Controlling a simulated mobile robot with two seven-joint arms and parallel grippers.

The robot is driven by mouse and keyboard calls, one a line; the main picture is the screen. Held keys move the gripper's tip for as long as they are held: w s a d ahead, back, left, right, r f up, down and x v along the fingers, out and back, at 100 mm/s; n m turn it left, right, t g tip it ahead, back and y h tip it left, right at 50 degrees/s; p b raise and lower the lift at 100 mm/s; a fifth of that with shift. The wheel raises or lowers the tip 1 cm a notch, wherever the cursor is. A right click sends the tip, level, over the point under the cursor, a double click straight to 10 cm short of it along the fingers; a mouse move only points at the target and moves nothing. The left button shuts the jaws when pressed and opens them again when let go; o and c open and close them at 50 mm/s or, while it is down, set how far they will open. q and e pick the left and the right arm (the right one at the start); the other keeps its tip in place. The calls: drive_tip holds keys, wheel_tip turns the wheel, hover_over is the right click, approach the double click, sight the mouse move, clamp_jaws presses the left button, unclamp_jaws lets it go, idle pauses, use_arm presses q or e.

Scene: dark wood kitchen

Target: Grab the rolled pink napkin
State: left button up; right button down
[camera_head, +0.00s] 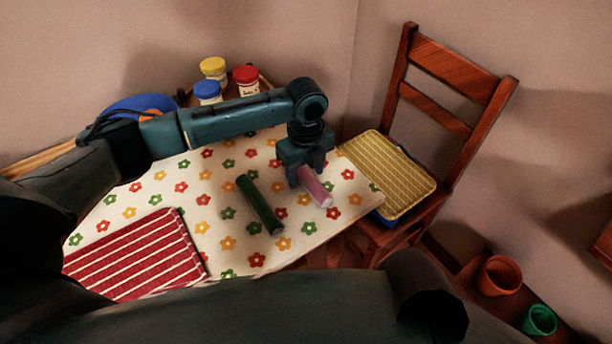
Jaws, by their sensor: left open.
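The rolled pink napkin (317,187) lies on the flowered tablecloth (153,199), near the table's right edge. My left gripper (304,180) points down over the napkin's upper-left end and hides that end. Its jaws are open. I cannot tell whether the fingers touch the napkin or straddle it. My right gripper is not in view.
A dark green roll (259,204) lies just left of the napkin. A red striped cloth (137,256) is at the front left. Jars with yellow (213,67), blue (207,91) and red (246,76) lids stand behind my arm. A chair (459,118) with a yellow striped cushion (388,170) stands right.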

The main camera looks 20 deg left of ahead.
use_arm(q)
drive_tip(key=shift+c, duration=0.3)
drive_tip(key=c, duration=1)
